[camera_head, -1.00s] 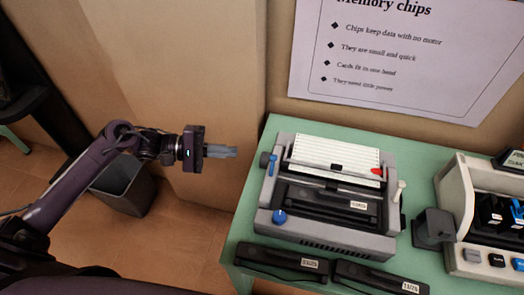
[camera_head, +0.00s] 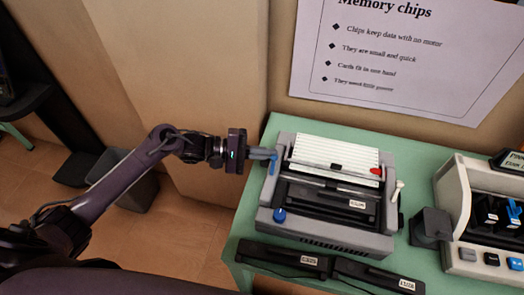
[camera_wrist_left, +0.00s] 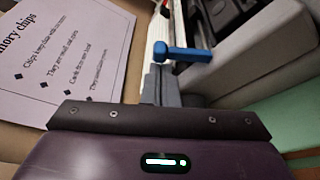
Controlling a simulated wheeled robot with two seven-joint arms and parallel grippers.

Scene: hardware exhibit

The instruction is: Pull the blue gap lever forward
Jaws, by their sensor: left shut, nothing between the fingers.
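The blue gap lever (camera_head: 273,167) stands at the left side of a grey printer (camera_head: 325,235), near its back left corner. In the left wrist view the lever (camera_wrist_left: 186,54) is a blue bar with a thicker end, just beyond the fingertips. My left gripper (camera_head: 274,154) is shut and empty, with its fingers pointing right at the lever's upper end. The fingers (camera_wrist_left: 160,72) also show in the left wrist view. I cannot tell whether they touch the lever. The fingertips partly hide the lever's top. My right gripper is not in view.
A round blue knob (camera_head: 279,215) is on the printer's front left. Two black cartridges (camera_head: 282,258) lie along the front edge of the green table (camera_head: 242,232). A second machine (camera_head: 456,212) stands at the right. A wall poster (camera_head: 390,60) hangs behind.

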